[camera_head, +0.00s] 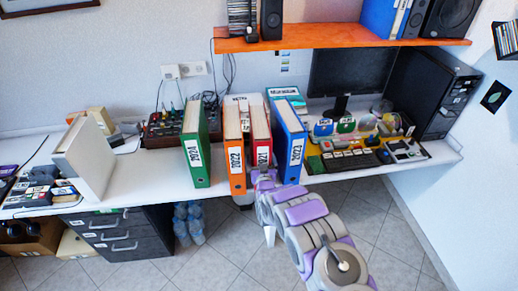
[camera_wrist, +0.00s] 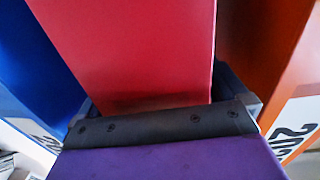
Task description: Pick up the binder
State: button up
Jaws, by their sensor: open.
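A red binder (camera_head: 260,128) labelled 2021 stands upright on the white desk, between an orange binder (camera_head: 233,130) labelled 2022 and a blue binder (camera_head: 288,125). A green binder (camera_head: 194,140) labelled 2024 stands apart to the left. My gripper (camera_head: 263,177) is at the front lower end of the red binder. In the wrist view, my gripper (camera_wrist: 160,98) is open, with its fingers on either side of the red binder (camera_wrist: 140,45). The blue binder (camera_wrist: 35,75) and the orange binder (camera_wrist: 262,50) flank it closely. Finger contact cannot be told.
The white desk (camera_head: 140,165) has clear room left of the green binder. An orange shelf (camera_head: 340,38) hangs above. A monitor (camera_head: 350,75), computer tower (camera_head: 432,90) and small devices crowd the right side. Drawers (camera_head: 118,235) stand below the left side.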

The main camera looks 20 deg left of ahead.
jog(key=shift+a, duration=0.15)
jog(key=shift+c, duration=0.8)
jog(key=shift+d, duration=0.35)
jog(key=c, duration=0.6)
jog(key=shift+a+r, duration=0.1)
jog(key=shift+a, duration=0.1)
jog(key=c, duration=0.9)
